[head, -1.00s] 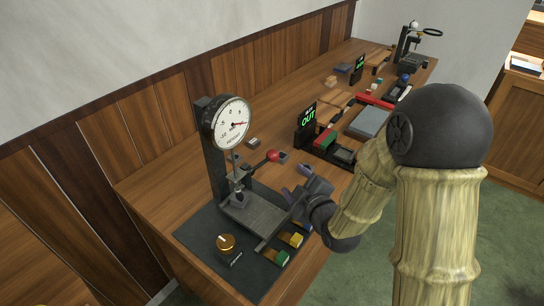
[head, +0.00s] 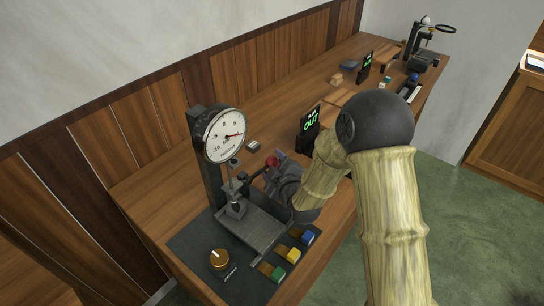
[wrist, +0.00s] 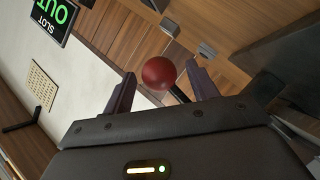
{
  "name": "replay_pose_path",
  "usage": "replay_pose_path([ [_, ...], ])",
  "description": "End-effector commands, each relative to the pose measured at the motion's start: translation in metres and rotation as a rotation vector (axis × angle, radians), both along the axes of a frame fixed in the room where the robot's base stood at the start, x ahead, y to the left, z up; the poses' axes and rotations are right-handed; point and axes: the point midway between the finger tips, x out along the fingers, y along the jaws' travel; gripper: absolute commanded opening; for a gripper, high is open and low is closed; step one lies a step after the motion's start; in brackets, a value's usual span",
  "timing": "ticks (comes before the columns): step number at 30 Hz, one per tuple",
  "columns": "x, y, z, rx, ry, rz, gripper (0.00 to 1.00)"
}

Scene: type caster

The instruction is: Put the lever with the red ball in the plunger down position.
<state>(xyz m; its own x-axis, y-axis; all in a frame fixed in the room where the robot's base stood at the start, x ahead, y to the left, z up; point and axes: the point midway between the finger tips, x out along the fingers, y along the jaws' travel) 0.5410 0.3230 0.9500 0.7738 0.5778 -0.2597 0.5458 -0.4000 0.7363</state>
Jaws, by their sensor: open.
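The lever's red ball (head: 271,162) sits at the end of a thin arm on the gauge stand, right of its post and below the round height dial (head: 225,134). The plunger (head: 236,192) hangs over the flat metal plate (head: 250,228). My gripper (head: 276,170) is at the ball, partly hidden by my own arm. In the wrist view the red ball (wrist: 159,73) shows between the two dark fingers of my gripper (wrist: 160,85), which are apart with space on both sides. Part of the lever rod shows behind the ball. Contact cannot be seen.
On the dark mat are a gold knob (head: 219,259) and green (head: 278,273), yellow (head: 294,254) and blue (head: 308,237) buttons. A sign reading OUT (head: 310,127) stands behind my arm. Another stand (head: 420,48) is at the table's far end.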

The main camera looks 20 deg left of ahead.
Motion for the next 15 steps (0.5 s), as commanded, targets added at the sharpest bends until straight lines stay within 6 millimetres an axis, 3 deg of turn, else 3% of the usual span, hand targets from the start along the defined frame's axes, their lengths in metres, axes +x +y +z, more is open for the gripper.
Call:
replay_pose_path([
  [14,0.006,0.0107,-0.005,0.001,0.0,-0.002,0.58],
  [15,0.006,0.0107,-0.005,0.001,0.0,-0.002,0.51],
])
